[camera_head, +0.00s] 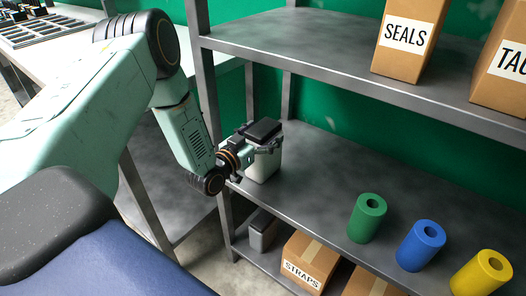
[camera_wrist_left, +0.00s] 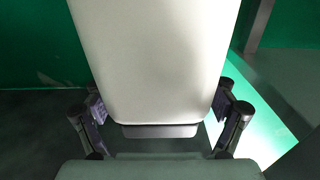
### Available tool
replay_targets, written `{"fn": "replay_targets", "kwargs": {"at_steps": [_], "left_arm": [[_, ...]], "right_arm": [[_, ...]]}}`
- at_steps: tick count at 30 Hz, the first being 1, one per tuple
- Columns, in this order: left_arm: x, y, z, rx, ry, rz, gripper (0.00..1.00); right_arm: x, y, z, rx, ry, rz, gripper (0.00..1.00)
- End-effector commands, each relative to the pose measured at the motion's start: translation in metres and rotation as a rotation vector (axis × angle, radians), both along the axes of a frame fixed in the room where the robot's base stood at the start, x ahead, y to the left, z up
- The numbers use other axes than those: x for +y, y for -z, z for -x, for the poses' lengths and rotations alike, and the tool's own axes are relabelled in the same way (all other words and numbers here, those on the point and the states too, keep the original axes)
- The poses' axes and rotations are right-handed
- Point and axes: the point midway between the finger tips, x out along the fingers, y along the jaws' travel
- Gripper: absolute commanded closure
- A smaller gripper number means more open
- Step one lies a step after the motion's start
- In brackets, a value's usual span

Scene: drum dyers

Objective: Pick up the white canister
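The white canister (camera_head: 262,166) with a black lid stands upright at the left end of the middle shelf, near the front edge. My left gripper (camera_head: 264,143) reaches it from the left, with its fingers around the upper part just under the lid. In the left wrist view the canister's pale body (camera_wrist_left: 155,60) fills the middle. The canister's base seems to rest on the shelf. My right gripper is not in view.
The grey middle shelf (camera_head: 315,180) also holds green (camera_head: 367,218), blue (camera_head: 420,246) and yellow (camera_head: 482,273) cylinders. Boxes marked SEALS (camera_head: 408,40) and TAC (camera_head: 503,65) stand on the upper shelf. A STRAPS box (camera_head: 308,262) sits below. A metal upright (camera_head: 207,80) stands close to my left arm.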

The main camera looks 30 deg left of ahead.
Motion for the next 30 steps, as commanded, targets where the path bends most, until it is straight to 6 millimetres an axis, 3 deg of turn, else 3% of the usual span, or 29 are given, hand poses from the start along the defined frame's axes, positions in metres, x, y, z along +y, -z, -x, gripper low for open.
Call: {"fn": "replay_targets", "kwargs": {"at_steps": [27, 30], "left_arm": [[0.0005, 0.0009, 0.0007, 0.002, -0.001, 0.000, 0.97], [0.0006, -0.0007, 0.0000, -0.003, -0.001, -0.001, 0.97]], "right_arm": [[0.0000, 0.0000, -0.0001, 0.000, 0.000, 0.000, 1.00], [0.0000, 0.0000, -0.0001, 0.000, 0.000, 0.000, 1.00]]}}
